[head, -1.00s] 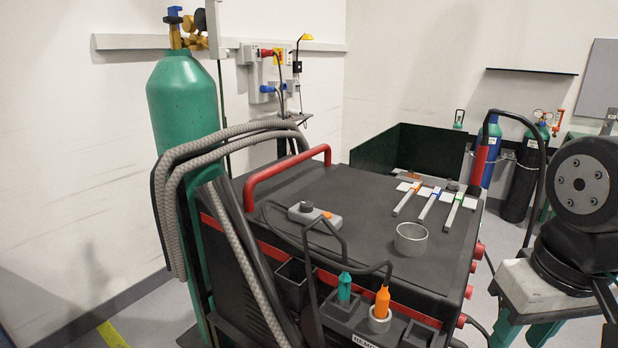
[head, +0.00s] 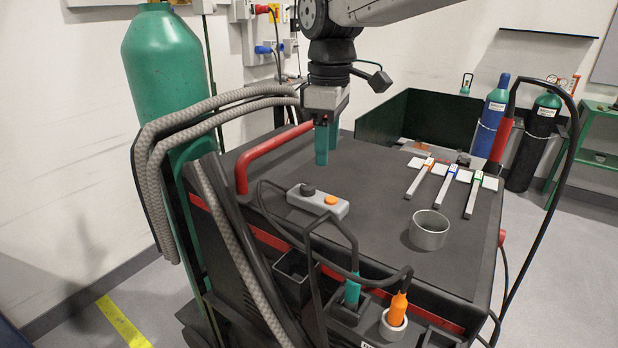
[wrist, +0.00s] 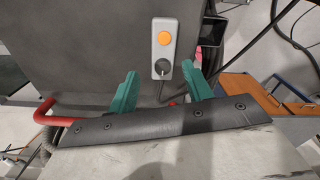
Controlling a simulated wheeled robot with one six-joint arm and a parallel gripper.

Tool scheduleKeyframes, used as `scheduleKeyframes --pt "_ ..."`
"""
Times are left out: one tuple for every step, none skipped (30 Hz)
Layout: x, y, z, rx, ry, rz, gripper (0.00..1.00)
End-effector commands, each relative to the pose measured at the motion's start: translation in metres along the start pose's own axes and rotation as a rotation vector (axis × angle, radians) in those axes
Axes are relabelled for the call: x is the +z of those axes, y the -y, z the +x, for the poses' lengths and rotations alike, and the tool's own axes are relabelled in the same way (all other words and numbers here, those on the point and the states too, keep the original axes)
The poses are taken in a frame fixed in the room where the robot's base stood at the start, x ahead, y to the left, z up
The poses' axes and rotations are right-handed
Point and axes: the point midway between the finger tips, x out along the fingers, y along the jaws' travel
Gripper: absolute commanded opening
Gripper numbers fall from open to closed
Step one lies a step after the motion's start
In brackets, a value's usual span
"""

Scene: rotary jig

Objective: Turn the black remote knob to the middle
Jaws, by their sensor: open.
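The remote is a small grey box (head: 318,203) lying on the dark top of the cart. Its black knob (head: 307,189) is at its left end and an orange button (head: 331,200) at its right end. In the wrist view the black knob (wrist: 162,67) shows a light pointer mark, and the orange button (wrist: 165,38) is above it. My gripper (head: 326,150) has green fingers pointing down, above the cart top and behind the remote, apart from it. In the wrist view my gripper (wrist: 160,90) is open and empty, with the knob seen between its fingers.
A red handle (head: 270,155) runs along the cart's left edge near my gripper. A grey metal cup (head: 429,232) and several flat-handled tools (head: 447,185) lie to the right. Black cables (head: 330,232) arch at the front edge beside the remote. A green gas cylinder (head: 168,75) stands left.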

Motion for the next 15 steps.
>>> scheduleKeyframes --pt "-0.015 -0.002 0.003 -0.004 0.004 -0.044 0.5" --pt "-0.022 -0.003 0.004 -0.005 0.005 -0.065 0.5" --pt "-0.029 -0.004 0.005 -0.006 0.006 -0.088 0.5" --pt "-0.033 -0.004 0.006 -0.007 0.006 -0.101 0.5" --pt "-0.035 -0.004 0.007 -0.008 0.007 -0.111 0.5" --pt "-0.038 -0.005 0.009 -0.009 0.008 -0.12 0.5" --pt "-0.039 -0.005 0.012 -0.009 0.008 -0.123 0.5" --pt "-0.039 -0.005 0.015 -0.009 0.008 -0.125 0.5" --pt "-0.039 -0.005 0.019 -0.01 0.009 -0.126 0.5" --pt "-0.039 -0.005 0.024 -0.01 0.009 -0.125 0.5" --pt "-0.039 -0.005 0.029 -0.01 0.009 -0.124 0.5" --pt "-0.038 -0.004 0.035 -0.011 0.01 -0.124 0.5" --pt "-0.038 -0.005 0.041 -0.01 0.009 -0.123 0.5" --pt "-0.038 -0.005 0.046 -0.011 0.01 -0.123 0.5" --pt "-0.038 -0.005 0.052 -0.011 0.01 -0.122 0.5"
